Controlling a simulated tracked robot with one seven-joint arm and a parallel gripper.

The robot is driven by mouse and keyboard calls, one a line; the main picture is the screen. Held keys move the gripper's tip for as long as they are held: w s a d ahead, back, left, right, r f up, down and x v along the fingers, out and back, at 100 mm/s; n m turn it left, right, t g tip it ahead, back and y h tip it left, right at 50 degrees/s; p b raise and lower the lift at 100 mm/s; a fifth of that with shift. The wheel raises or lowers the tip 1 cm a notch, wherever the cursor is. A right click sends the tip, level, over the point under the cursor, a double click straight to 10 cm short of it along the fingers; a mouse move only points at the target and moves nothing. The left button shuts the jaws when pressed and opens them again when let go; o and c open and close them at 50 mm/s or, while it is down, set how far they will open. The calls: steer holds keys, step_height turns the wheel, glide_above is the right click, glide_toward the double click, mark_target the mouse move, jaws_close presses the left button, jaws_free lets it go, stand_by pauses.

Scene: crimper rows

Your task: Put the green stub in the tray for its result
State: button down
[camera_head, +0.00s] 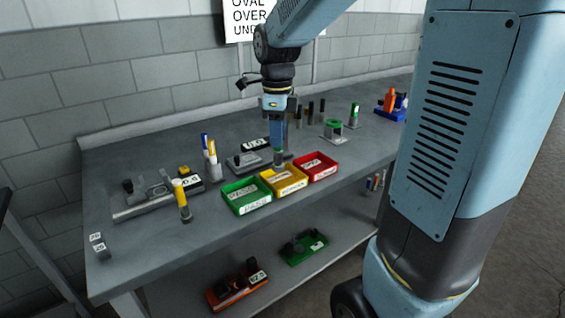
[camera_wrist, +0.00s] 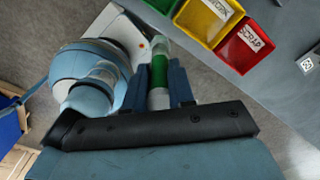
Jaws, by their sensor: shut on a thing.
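My gripper (camera_head: 279,148) points down over the bench, just behind the trays. In the wrist view its two fingers (camera_wrist: 160,88) are shut on the green stub (camera_wrist: 160,62), which has a green band and pale grey parts. The stub's lower end (camera_head: 279,158) shows below the fingers in the head view. A green tray (camera_head: 230,191), a yellow tray (camera_head: 267,180) and a red tray (camera_head: 331,173) stand in a row. The red label reads SCRAP; the others are hard to read here. All three trays look empty apart from labels.
A pen holder (camera_head: 212,172) and a yellow-topped tool (camera_head: 182,204) stand left of the trays. A grey device (camera_head: 243,162) lies behind them. A stand with a green ring (camera_head: 333,128) is at the right. A wall sign (camera_head: 243,22) is partly hidden by my arm.

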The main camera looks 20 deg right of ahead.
steer(key=w+d+f, duration=0.4)
steer(key=w+f, duration=0.6)
steer(key=f, duration=0.2)
steer(key=shift+d, duration=0.3)
steer(key=c, duration=1)
jaws_free()
steer(key=shift+f, duration=0.1)
steer(key=shift+o, duration=0.2)
